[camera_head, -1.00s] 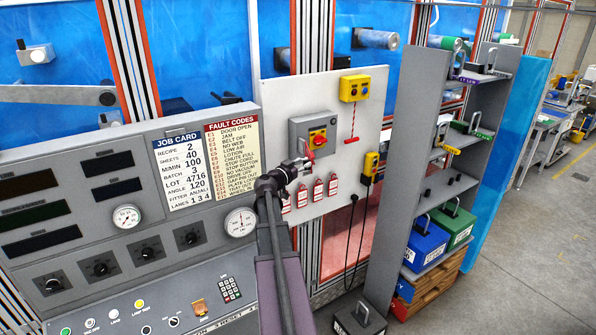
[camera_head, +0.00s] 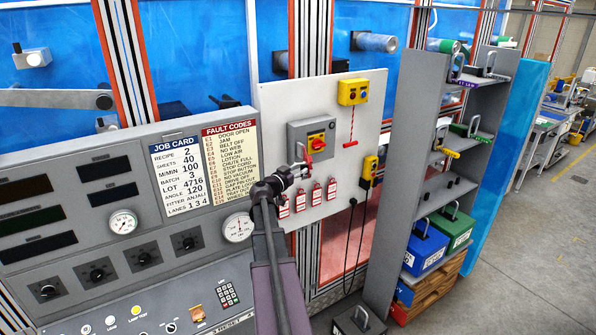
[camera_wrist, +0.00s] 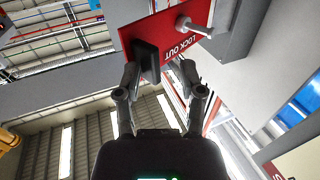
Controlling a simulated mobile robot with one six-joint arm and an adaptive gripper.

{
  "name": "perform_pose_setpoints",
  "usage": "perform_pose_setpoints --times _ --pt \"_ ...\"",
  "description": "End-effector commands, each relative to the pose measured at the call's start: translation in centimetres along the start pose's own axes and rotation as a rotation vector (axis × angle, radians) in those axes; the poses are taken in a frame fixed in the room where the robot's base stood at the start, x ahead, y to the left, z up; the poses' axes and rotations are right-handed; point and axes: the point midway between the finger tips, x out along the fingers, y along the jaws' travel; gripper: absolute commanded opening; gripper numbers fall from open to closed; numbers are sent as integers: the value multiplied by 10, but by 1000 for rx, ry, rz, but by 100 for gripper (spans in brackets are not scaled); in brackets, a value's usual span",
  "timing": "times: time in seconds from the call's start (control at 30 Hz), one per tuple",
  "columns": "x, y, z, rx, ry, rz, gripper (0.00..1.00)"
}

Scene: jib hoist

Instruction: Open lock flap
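The grey switch box (camera_head: 299,131) with a red and yellow rotary switch (camera_head: 317,142) is on the white panel, right of the fault code chart. In the wrist view, a red plate (camera_wrist: 178,52) marked "LOCK OUT" is close in front of my gripper (camera_wrist: 159,72), with a dark block-like tab (camera_wrist: 147,58) and a metal peg (camera_wrist: 195,27). My gripper's fingers are apart; the tab's lower end is between or just beyond them, nearer the left finger. I cannot tell whether they touch.
Red tags (camera_head: 316,194) hang just below my gripper. A yellow button box (camera_head: 352,92) and a yellow pendant with a black cable (camera_head: 370,167) are to the right. A grey shelf unit (camera_head: 405,150) stands further right; the control console (camera_head: 120,200) is left.

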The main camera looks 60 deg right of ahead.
Motion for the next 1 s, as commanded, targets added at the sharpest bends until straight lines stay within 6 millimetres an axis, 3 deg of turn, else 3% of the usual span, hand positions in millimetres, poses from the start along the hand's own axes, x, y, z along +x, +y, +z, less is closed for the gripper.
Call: perform_pose_setpoints --times 0.6,1.0 --pt "-94 1 -1 -1 5 2 49" --pt "-110 0 -1 -1 6 3 49"
